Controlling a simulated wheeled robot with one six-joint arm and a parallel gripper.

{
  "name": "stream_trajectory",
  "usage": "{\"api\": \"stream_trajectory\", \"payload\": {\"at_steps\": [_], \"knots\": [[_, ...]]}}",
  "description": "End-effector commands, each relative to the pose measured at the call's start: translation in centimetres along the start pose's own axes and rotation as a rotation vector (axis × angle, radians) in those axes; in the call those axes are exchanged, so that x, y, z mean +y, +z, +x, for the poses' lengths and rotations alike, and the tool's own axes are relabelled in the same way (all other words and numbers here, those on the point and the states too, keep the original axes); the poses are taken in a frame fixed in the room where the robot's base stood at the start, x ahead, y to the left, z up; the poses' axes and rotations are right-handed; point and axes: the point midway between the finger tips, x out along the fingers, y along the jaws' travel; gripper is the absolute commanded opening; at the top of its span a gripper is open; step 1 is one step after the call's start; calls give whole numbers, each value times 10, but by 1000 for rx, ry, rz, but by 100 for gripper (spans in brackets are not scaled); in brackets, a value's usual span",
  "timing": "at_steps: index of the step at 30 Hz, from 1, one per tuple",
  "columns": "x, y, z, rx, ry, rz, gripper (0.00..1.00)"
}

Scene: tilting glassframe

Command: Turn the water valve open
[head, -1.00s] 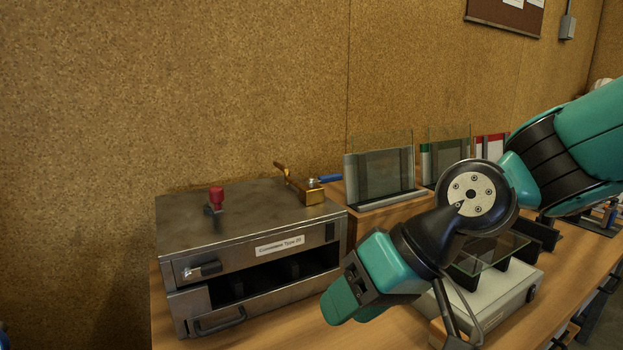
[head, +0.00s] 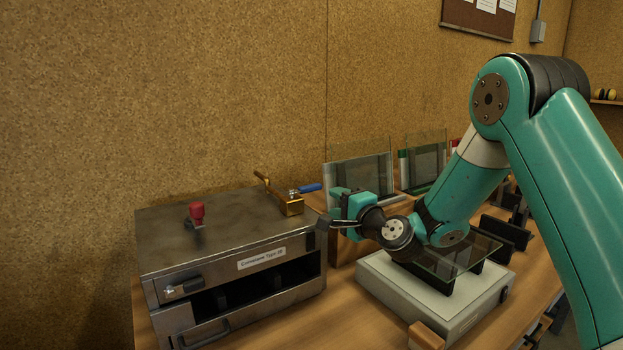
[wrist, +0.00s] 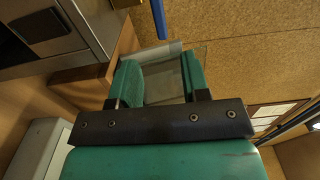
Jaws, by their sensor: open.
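The water valve is a brass fitting (head: 291,206) at the back right corner of the metal oven's top, with a blue lever handle (head: 310,188) pointing right. In the wrist view the blue handle (wrist: 158,18) shows at the top, beyond my fingers and roughly in line with the gap between them. My gripper (head: 337,207) is just right of and slightly below the valve in the head view. Its two green fingers (wrist: 160,80) are apart with nothing between them. It appears not to touch the handle.
The metal oven (head: 168,246) has a red knob (head: 196,211) on top. A glass frame on a stand (head: 360,170) is behind my gripper. A pale box (head: 415,300) with a glass plate above it stands below my arm. The cork wall (head: 230,90) closes the back.

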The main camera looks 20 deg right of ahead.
Motion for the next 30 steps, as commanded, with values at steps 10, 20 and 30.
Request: {"api": "stream_trajectory", "payload": {"at_steps": [10,20,30], "knots": [[-4,2,79,-5,0,-3,43],[0,1,112,-2,2,-2,43],[0,1,114,-2,2,-2,33]]}}
